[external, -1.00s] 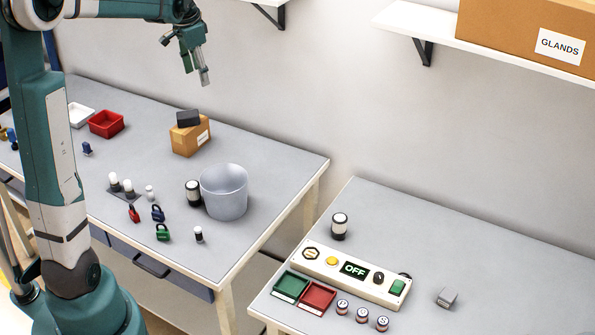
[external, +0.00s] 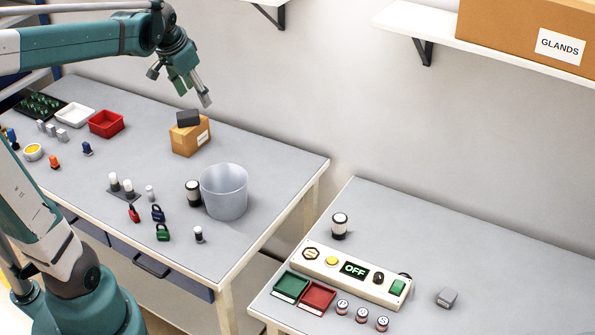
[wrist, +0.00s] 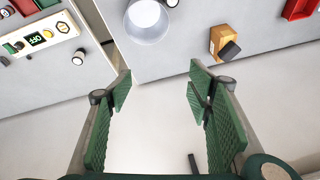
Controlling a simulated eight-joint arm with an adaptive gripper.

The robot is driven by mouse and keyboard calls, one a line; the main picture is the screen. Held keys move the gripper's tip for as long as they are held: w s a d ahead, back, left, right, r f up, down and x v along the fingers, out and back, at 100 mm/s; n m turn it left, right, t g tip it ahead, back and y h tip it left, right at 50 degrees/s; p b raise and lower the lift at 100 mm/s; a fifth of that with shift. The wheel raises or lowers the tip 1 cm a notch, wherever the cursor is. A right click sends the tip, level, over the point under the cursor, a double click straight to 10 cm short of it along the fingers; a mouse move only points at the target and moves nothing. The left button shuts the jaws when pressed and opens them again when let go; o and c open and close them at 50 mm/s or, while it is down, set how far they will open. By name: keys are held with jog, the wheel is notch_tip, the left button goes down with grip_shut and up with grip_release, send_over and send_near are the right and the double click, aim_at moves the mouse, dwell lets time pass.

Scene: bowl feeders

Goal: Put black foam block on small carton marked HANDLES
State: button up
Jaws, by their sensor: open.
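The black foam block (external: 187,117) lies on top of the small brown carton (external: 187,141) with a white label, at the back of the left table. The label is too small to read. In the wrist view the block (wrist: 230,50) sits over one end of the carton (wrist: 217,38). My gripper (external: 205,100) is open and empty, above and a little to the right of the block, apart from it. In the wrist view its green fingers (wrist: 158,85) are spread, with nothing between them.
A grey bucket (external: 224,192) and a dark jar with a white band (external: 193,193) stand in front of the carton. A red tray (external: 106,123) lies to its left. A shelf (external: 480,50) holds a large GLANDS box (external: 520,30) at upper right.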

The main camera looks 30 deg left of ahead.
jog(key=s+d+f+n+t, duration=0.1)
jog(key=s+d+f, duration=0.2)
jog(key=s, duration=0.6)
jog(key=s+d+f+n+t, duration=0.1)
jog(key=s+d+f, duration=0.3)
jog(key=s, duration=0.5)
jog(key=shift+s+d+n+h, duration=0.3)
jog(key=shift+d+n, duration=0.2)
jog(key=shift+d, duration=0.4)
